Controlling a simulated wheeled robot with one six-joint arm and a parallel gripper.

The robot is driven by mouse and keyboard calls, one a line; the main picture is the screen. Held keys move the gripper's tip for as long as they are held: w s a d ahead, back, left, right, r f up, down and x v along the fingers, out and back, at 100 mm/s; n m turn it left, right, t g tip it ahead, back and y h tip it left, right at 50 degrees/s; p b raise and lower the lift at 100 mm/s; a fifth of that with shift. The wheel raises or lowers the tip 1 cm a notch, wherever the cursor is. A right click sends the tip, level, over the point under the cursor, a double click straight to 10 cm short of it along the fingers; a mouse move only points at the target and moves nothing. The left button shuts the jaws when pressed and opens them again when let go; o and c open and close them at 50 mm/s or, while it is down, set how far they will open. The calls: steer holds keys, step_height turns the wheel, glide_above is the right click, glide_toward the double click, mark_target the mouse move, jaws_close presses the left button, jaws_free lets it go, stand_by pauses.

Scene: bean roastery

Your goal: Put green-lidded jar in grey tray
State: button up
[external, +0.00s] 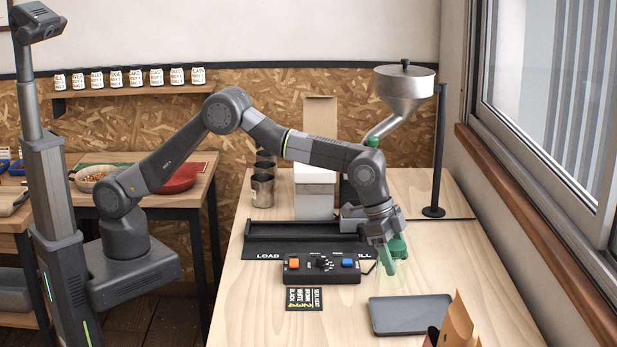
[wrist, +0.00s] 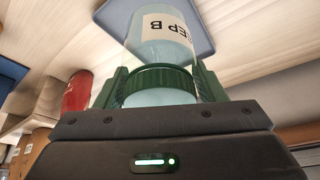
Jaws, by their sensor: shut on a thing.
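In the external view my gripper (external: 386,252) holds the jar (external: 388,278) above the table, behind and left of the grey tray; there the jar is faint and partly hidden by the fingers. The grey tray (external: 411,314) lies flat on the table and looks empty. Part of the tray (wrist: 195,15) shows behind the jar in the wrist view.
A control box (external: 322,269) with orange and blue buttons sits left of the jar, with a black label card (external: 304,299) in front. An open cardboard box (external: 457,325) stands close at the tray's right. A metal hopper (external: 404,92) on a black stand rises behind.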

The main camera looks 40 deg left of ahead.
mark_target(393, 285)
steer(key=shift+f+p, duration=0.5)
steer(key=shift+f, duration=3.55)
steer(key=o, duration=1.1)
steer(key=shift+w, duration=0.1)
steer(key=shift+c, duration=0.2)
steer(key=b+v, duration=0.2)
steer(key=v, duration=1)
steer(key=shift+r, duration=0.2)
steer(key=shift+f, duration=0.1)
